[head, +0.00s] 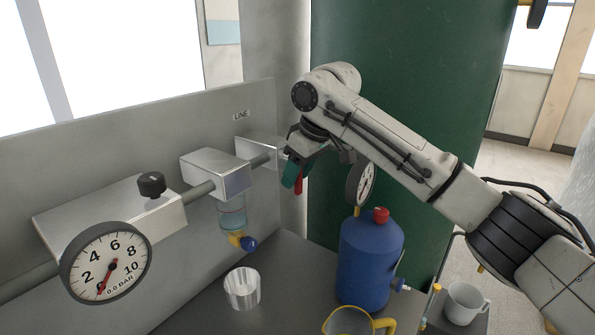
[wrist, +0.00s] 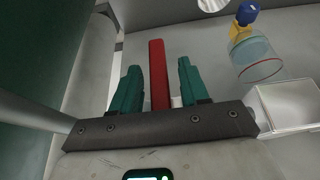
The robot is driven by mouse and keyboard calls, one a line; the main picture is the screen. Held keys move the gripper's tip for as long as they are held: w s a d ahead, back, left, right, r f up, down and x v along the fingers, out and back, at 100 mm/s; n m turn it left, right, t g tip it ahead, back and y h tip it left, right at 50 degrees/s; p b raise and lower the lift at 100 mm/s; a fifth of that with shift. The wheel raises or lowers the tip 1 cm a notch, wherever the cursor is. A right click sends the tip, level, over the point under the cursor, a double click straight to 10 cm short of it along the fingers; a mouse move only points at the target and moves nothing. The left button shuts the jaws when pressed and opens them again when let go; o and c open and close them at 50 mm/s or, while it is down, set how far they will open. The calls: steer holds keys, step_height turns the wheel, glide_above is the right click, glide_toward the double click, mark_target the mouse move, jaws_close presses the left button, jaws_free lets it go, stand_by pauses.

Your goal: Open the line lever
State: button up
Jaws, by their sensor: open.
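The red line lever (head: 299,186) points down beside the right end of the pipe, on the wall panel marked LINE (head: 241,115). In the wrist view the red lever (wrist: 158,75) stands between my two teal fingers, with a visible gap on each side. My gripper (head: 294,174) is open around the lever and not closed on it. The fingertips also show in the wrist view (wrist: 159,72). My gripper hides the lever's upper end and pivot in the head view.
A large gauge (head: 105,262) reads near 0. A clear bowl (head: 232,215) with a blue-knobbed drain hangs left of my gripper. A blue tank (head: 365,262) with a small gauge (head: 361,185) stands close below right. A metal cup (head: 242,289) and yellow-rimmed jug (head: 350,322) are on the bench.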

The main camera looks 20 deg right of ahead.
steer(key=shift+c, duration=0.3)
jaws_close()
stand_by(0.4)
